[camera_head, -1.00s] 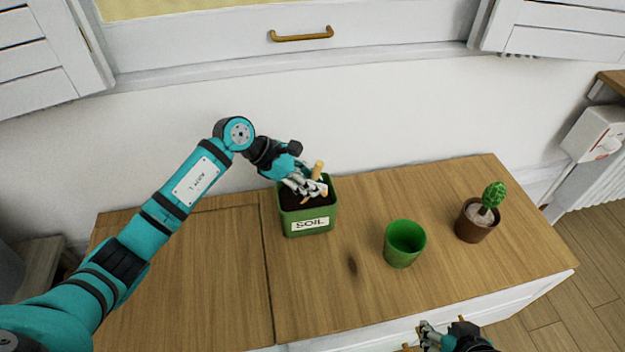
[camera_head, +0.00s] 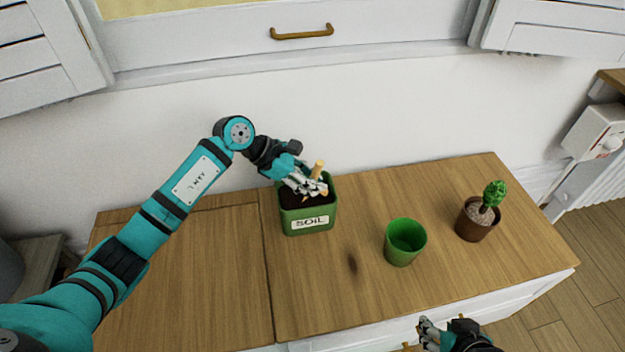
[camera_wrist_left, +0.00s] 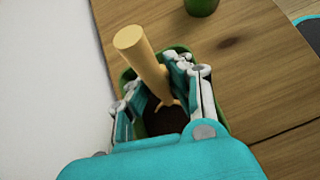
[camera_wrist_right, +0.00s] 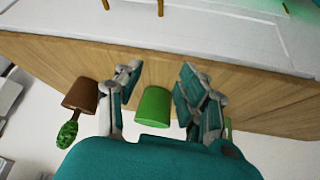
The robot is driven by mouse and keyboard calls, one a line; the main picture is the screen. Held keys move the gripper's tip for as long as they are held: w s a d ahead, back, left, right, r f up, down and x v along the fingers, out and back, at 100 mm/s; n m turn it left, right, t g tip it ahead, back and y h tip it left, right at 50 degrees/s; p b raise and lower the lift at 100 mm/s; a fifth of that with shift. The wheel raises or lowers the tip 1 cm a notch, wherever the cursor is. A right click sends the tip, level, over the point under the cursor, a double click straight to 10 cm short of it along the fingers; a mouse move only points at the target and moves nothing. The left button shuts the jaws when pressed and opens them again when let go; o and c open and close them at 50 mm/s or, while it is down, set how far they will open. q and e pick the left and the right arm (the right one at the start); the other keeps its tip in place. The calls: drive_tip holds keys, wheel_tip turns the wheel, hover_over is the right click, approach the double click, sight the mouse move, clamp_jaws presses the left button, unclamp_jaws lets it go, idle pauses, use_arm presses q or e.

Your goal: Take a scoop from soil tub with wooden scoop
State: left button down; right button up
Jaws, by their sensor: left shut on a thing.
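The green soil tub (camera_head: 328,212) with a white SOIL label stands upright on the wooden cabinet top, dark soil inside. My left gripper (camera_head: 311,187) is at the tub's mouth, shut on the wooden scoop (camera_head: 319,166). The scoop's pale round handle sticks up, also in the left wrist view (camera_wrist_left: 142,58); its lower end is down in the tub, and its bowl is hidden. My right gripper (camera_head: 425,326) hangs at the cabinet's front edge, apart from the tub; in the right wrist view (camera_wrist_right: 155,80) its fingers are spread with nothing between them.
A green empty pot (camera_head: 404,244) stands to the right of the tub. A brown pot with a cactus (camera_head: 476,222) stands further right. The cabinet top (camera_head: 200,290) is clear left of the tub. A white wall (camera_head: 400,115) rises close behind.

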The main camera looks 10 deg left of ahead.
use_arm(q)
drive_tip(key=shift+r+p, duration=0.9)
drive_tip(key=shift+r, duration=0.65)
use_arm(e)
drive_tip(key=shift+s+d+g, duration=0.8)
drive_tip(key=shift+s+g, duration=0.6)
drive_tip(key=shift+s, duration=1.25)
use_arm(q)
drive_tip(key=shift+r+p, duration=1)
drive_tip(key=shift+r, duration=0.55)
drive_tip(key=shift+r+p, duration=0.8)
drive_tip(key=shift+r, duration=0.5)
use_arm(e)
drive_tip(key=x, duration=0.8)
drive_tip(key=shift+s+f+g+h, duration=0.2)
drive_tip(key=shift+s+g+h, duration=0.1)
drive_tip(key=shift+s, duration=0.05)
drive_tip(key=shift+d, duration=0.1)
